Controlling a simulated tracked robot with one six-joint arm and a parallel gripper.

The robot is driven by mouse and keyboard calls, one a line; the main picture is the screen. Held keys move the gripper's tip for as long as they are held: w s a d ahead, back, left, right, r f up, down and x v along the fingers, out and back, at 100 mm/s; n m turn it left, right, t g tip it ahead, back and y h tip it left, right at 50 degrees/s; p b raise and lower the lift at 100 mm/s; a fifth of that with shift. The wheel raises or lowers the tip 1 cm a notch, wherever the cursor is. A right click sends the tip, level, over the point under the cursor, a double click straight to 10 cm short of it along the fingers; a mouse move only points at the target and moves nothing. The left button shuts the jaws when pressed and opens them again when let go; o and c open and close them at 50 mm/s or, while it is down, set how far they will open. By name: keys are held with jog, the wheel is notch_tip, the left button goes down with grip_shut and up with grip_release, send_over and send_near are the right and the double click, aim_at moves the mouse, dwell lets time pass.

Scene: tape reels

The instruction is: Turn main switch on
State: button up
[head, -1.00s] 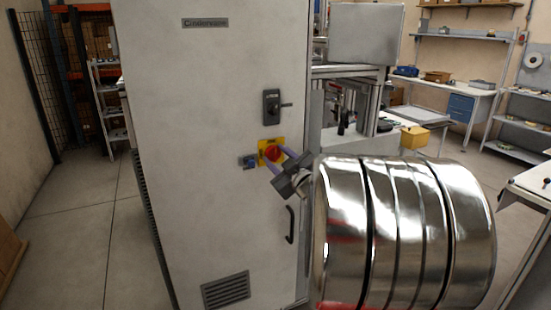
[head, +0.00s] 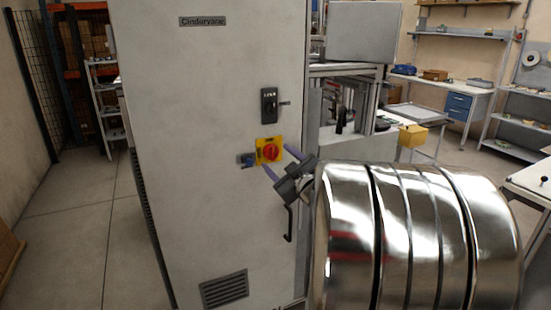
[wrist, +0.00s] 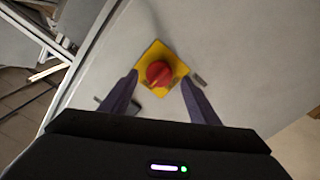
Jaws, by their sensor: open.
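The main switch is a red rotary knob (head: 271,153) on a yellow plate (head: 261,143), on the front of a tall grey-white cabinet (head: 215,110). In the wrist view the red knob (wrist: 159,73) sits on its yellow plate (wrist: 154,52) between and beyond the fingertips. My gripper (head: 281,161) is open and empty, its two purple fingers pointing at the cabinet. In the head view the fingers are just below and right of the knob. In the wrist view my gripper (wrist: 160,78) shows one finger on each side of the knob, apparently apart from it.
A small blue device (head: 248,160) is just left of the plate. A dark door handle (head: 289,223) is below. A yellow box (head: 413,136) stands behind at right. Open floor lies left of the cabinet.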

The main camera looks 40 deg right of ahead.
jog(key=v, duration=1.1)
dwell(0.3)
